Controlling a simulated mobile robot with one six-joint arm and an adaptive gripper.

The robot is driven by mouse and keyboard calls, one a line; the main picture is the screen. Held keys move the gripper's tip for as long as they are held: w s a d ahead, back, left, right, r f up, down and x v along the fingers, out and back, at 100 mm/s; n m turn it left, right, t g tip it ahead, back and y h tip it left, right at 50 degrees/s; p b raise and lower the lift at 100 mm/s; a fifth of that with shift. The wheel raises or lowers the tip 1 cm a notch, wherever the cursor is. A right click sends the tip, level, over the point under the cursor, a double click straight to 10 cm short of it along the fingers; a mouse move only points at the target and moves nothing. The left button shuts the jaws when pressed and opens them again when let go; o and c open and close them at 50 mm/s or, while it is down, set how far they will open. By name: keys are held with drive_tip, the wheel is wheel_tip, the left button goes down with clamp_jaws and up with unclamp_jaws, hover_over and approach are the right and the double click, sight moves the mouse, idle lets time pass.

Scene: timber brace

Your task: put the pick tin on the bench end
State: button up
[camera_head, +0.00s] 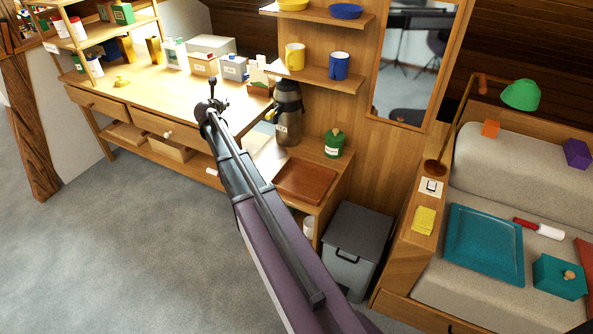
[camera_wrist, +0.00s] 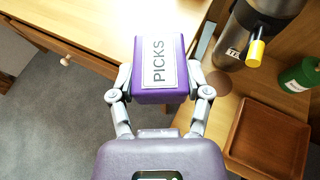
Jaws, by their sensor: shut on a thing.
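The pick tin (camera_wrist: 160,68) is a purple box with a white label reading PICKS. In the wrist view my gripper (camera_wrist: 160,88) is shut on it, one finger on each side. The tin is in front of the right end of the wooden bench (camera_wrist: 75,22) and hides part of its edge; I cannot tell the height between them. In the head view my gripper (camera_head: 212,108) is at the bench's right front corner, and I cannot make out the tin there. The bench top (camera_head: 150,88) has bare wood at its front and right.
A steel flask (camera_head: 287,115) stands on a lower shelf right of the bench, beside a green jar (camera_head: 334,143) and a brown tray (camera_head: 306,182). Boxes (camera_head: 203,64) line the bench's back. A grey bin (camera_head: 354,245) stands on the floor.

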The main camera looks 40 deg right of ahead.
drive_tip(key=s+d+f+m+g+h+b, duration=0.1)
drive_tip(key=s+f+b, duration=0.3)
drive_tip(key=f+b, duration=0.4)
drive_tip(key=s+d+f+m+g+h+b, duration=0.1)
drive_tip(key=s+f+m+g+b, duration=0.1)
drive_tip(key=s+f+b, duration=0.3)
drive_tip(key=s+d+f+m+g+h+b, duration=0.1)
drive_tip(key=s+f+b, duration=0.3)
drive_tip(key=f+b, duration=0.8)
drive_tip(key=shift+s+f+m+g+h, duration=0.3)
drive_tip(key=shift+f+m+g, duration=0.1)
drive_tip(key=shift+f+m, duration=0.2)
drive_tip(key=shift+s+d+f+b, duration=0.15)
drive_tip(key=shift+s+f+b, duration=0.3)
drive_tip(key=shift+f+b, duration=0.15)
drive_tip(key=shift+r, duration=0.1)
drive_tip(key=b, duration=0.1)
hover_over(275, 163)
drive_tip(key=shift+f, duration=0.75)
drive_tip(key=shift+f+b, duration=0.15)
drive_tip(key=shift+b, duration=0.15)
drive_tip(key=shift+f+b, duration=1.65)
drive_tip(key=shift+b, duration=0.05)
drive_tip(key=shift+f, duration=0.1)
drive_tip(key=o, duration=1.1)
